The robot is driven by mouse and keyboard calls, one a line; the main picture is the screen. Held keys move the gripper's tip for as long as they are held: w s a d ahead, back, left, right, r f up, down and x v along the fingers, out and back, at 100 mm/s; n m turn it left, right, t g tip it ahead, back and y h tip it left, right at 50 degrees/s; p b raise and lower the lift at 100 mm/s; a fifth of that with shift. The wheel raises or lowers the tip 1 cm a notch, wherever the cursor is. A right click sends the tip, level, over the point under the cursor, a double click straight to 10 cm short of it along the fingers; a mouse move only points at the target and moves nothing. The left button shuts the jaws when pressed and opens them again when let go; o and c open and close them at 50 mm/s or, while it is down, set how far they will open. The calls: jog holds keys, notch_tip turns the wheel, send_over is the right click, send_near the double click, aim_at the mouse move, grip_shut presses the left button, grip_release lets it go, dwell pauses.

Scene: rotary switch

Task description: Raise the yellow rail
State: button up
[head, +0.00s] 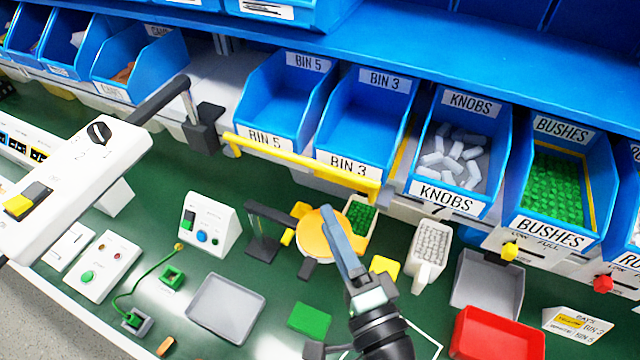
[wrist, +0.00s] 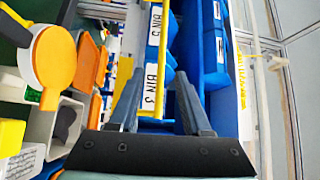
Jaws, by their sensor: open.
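The yellow rail (head: 300,166) runs across the fronts of the BIN 5 and BIN 3 bins, low against their front labels. It slopes down to the right in the head view, with a short bent end at each side.
An orange round disc (head: 318,236) stands behind my fingers, with a dark bracket (head: 264,235) to its left. The BIN 3 bin (head: 364,115) is above the rail. A white scoop-like container (head: 431,245) and a red tray (head: 497,335) lie to the right. A grey tray (head: 226,308) lies to the left.

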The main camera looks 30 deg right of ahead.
jog(key=w+d+r+p, duration=0.1)
jog(key=w+p, duration=0.7)
jog(key=w, duration=0.3)
jog(key=shift+w+d+r, duration=0.15)
jog(key=shift+w+d, duration=0.05)
jog(key=shift+w, duration=0.1)
grip_shut()
